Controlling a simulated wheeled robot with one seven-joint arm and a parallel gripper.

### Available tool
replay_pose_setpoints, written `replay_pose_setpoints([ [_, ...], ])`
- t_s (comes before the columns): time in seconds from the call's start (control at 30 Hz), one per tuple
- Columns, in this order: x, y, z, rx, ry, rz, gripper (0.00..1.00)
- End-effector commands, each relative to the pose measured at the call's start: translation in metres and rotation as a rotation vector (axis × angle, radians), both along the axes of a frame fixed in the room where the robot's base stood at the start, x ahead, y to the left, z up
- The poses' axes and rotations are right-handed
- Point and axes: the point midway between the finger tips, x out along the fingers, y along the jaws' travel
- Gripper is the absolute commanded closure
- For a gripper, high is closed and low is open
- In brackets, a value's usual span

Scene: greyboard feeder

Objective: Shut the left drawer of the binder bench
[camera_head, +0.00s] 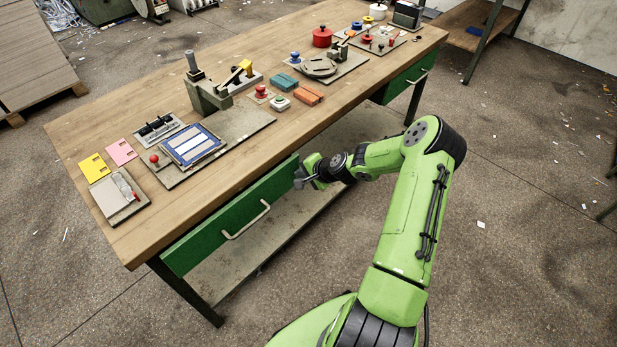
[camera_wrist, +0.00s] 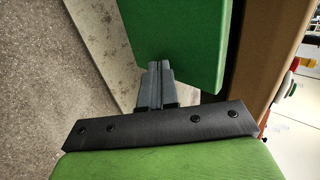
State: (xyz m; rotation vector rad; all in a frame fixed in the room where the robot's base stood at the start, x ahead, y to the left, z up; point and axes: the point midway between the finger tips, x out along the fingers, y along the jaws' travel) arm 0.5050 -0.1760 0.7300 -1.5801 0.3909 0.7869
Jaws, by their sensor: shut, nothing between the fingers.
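The binder bench (camera_head: 105,225) is a long wooden-topped table. Its left drawer (camera_head: 190,250) has a green front with a pale bar handle (camera_head: 245,221), below the front edge of the top. I cannot tell exactly how far this drawer stands out. My gripper (camera_head: 299,179) is at the right end of that front, well to the right of the handle. In the wrist view my gripper (camera_wrist: 158,68) has its fingers together and empty, at the edge of the green drawer front (camera_wrist: 180,40). I cannot tell whether they touch it.
The right drawer (camera_head: 405,79) is green too, under the far end of the bench. A lower shelf (camera_head: 225,275) runs beneath. Binding tools, a red pot (camera_head: 322,37) and coloured blocks stand on the top. The floor in front is open, with scattered paper scraps.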

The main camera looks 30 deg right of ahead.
Motion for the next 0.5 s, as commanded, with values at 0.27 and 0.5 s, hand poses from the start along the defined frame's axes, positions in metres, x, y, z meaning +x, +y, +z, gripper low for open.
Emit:
replay_pose_setpoints([
  [0.27,0.014,0.004,0.000,0.000,0.001,0.001,1.00],
  [0.5,0.019,0.005,0.000,0.001,-0.003,-0.001,1.00],
])
